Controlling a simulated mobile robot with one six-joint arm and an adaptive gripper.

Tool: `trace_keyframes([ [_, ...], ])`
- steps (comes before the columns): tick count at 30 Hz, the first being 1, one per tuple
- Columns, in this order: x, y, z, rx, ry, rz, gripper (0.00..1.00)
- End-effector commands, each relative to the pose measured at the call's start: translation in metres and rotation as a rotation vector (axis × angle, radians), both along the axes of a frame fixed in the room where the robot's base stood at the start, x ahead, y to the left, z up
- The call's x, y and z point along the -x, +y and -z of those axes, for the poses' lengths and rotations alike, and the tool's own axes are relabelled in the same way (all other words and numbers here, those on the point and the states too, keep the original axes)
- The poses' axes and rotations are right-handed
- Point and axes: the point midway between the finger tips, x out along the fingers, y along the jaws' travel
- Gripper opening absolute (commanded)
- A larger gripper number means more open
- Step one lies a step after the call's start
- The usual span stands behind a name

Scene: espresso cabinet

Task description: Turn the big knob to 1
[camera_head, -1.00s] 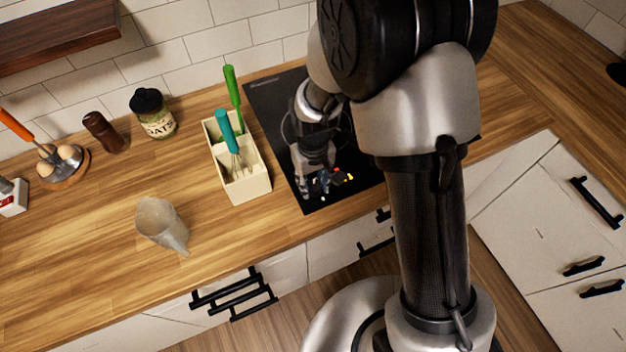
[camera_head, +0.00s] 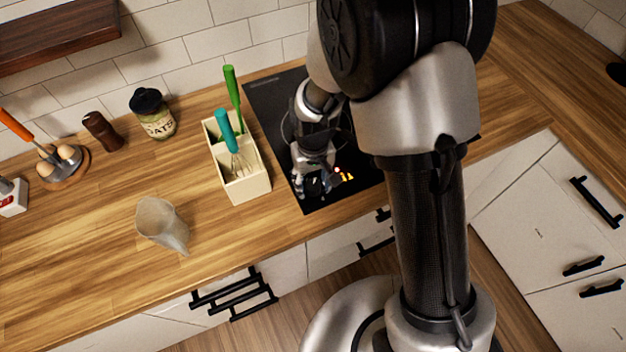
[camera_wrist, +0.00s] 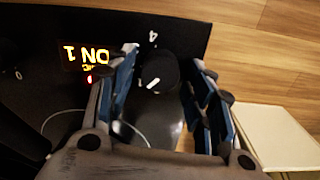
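The big knob (camera_wrist: 158,72) is a round black knob with a white pointer mark. It sits on the black cooktop panel (camera_wrist: 40,30), with a white 4 printed beside it. My gripper (camera_wrist: 164,64) has its blue-padded fingers on either side of the knob, with a visible gap, so it looks open around it. A lit display (camera_wrist: 86,56) beside the knob reads ON and 1, upside down in the wrist view. In the head view my gripper (camera_head: 312,186) is low over the cooktop's front edge and hides the knob. The lit display (camera_head: 345,176) shows to its right.
A cream utensil holder (camera_head: 248,190) with a green-handled tool and a teal whisk stands close left of the cooktop (camera_head: 268,100). A translucent cup (camera_head: 160,225), an oats jar (camera_head: 153,115) and a brown mill (camera_head: 102,130) stand farther left. Drawer handles (camera_head: 235,292) stick out below the counter.

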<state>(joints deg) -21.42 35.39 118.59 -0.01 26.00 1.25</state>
Motion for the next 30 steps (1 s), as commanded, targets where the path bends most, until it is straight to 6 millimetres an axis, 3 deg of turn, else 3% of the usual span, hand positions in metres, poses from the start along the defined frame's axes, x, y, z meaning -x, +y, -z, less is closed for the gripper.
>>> trace_keyframes([
  [10, 0.0, 0.0, -0.001, 0.0, 0.0, 0.0, 0.54],
  [14, -0.001, 0.0, -0.01, -0.001, -0.003, 0.0, 0.54],
  [24, -0.001, 0.0, -0.078, -0.002, -0.006, 0.0, 0.54],
  [30, -0.001, 0.0, -0.109, -0.001, -0.002, 0.0, 0.54],
])
